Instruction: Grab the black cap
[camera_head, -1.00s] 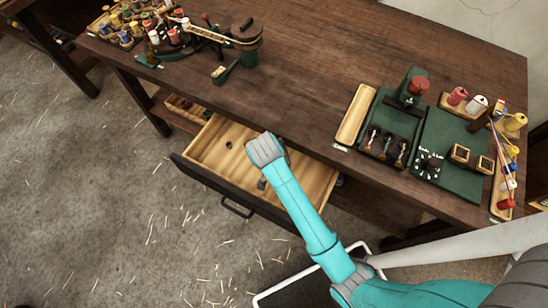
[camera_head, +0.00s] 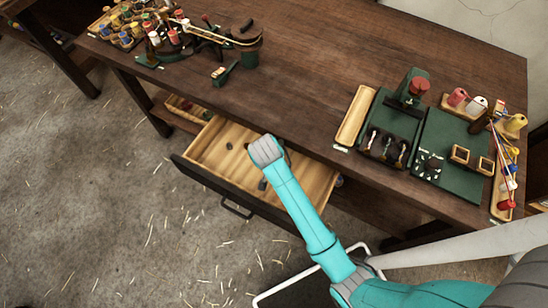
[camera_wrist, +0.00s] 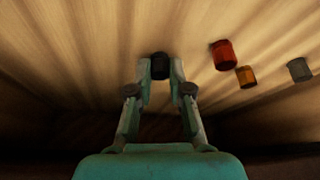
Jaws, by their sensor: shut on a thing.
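The black cap (camera_wrist: 160,66) shows in the wrist view between the fingertips of my gripper (camera_wrist: 160,72). The gripper is shut on it, with one finger on each side. The pale wooden floor of the open drawer (camera_head: 217,150) lies behind the cap; I cannot tell whether the cap touches it.
In the wrist view a red piece (camera_wrist: 224,54), an orange piece (camera_wrist: 246,77) and a grey piece (camera_wrist: 299,69) lie to the right of the gripper. The workbench (camera_head: 310,80) stands above the drawer, with spools and green fixtures on it.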

